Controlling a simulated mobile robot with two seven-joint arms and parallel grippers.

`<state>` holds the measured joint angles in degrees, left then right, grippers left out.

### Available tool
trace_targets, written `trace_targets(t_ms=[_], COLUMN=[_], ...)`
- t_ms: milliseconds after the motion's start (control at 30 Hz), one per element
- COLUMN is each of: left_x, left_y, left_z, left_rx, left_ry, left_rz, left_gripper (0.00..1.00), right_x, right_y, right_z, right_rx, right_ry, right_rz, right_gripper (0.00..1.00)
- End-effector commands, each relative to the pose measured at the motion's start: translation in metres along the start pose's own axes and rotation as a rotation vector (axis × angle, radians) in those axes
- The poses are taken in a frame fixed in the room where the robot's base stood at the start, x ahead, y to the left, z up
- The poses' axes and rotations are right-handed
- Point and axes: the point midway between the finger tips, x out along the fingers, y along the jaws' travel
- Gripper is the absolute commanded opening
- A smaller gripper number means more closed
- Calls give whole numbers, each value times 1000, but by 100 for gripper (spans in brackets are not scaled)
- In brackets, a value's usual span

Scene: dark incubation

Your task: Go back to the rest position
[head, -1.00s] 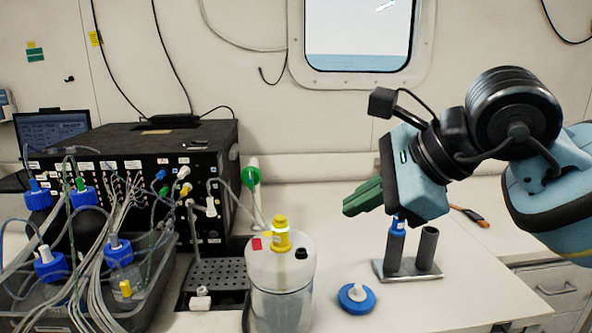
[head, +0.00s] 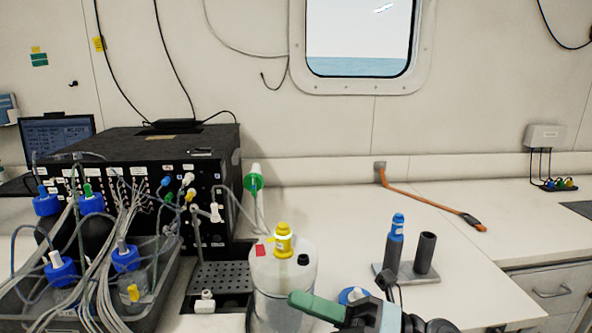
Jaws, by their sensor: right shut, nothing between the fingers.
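My right gripper (head: 318,308) shows at the bottom edge of the head view, with green fingers pointing left. It is shut and empty. It is low in front of the clear jar (head: 272,270) with the yellow fitting (head: 283,240), and its fingers cover part of the jar's right side. The blue disc (head: 352,294) on the bench is partly hidden behind it. Most of my right arm is out of the picture. My left gripper is not in view.
A two-tube stand (head: 408,273) on the right holds a blue-capped item (head: 397,228) in its left tube. A black instrument box (head: 150,175) and a tray of blue-capped bottles (head: 150,310) fill the left. An orange strap (head: 430,203) lies at the back.

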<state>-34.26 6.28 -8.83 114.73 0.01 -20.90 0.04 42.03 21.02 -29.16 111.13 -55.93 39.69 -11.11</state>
Motion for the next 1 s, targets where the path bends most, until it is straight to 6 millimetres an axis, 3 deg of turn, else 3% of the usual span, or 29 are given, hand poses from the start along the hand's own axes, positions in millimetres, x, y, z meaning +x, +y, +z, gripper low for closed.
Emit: trace_targets(t_ms=[267, 467, 567, 733, 900, 1000], left_x=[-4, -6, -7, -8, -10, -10], left_y=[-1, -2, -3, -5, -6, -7], left_z=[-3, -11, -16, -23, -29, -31], left_rx=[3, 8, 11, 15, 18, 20], left_ry=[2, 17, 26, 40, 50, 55], left_rz=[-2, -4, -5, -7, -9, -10], left_gripper=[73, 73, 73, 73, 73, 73], right_x=[-70, -144, -184, -253, -311, -335], right_y=[-55, -108, -132, -164, -173, -170], right_z=[-8, -44, -76, -154, -246, -294], right_rx=[514, 867, 1040, 1320, 1561, 1668], right_ry=[-491, -856, -1043, -1363, -1660, -1801], right_rz=[29, -2, -30, -97, -174, -215], right_gripper=[0, 0, 0, 0, 0, 0])
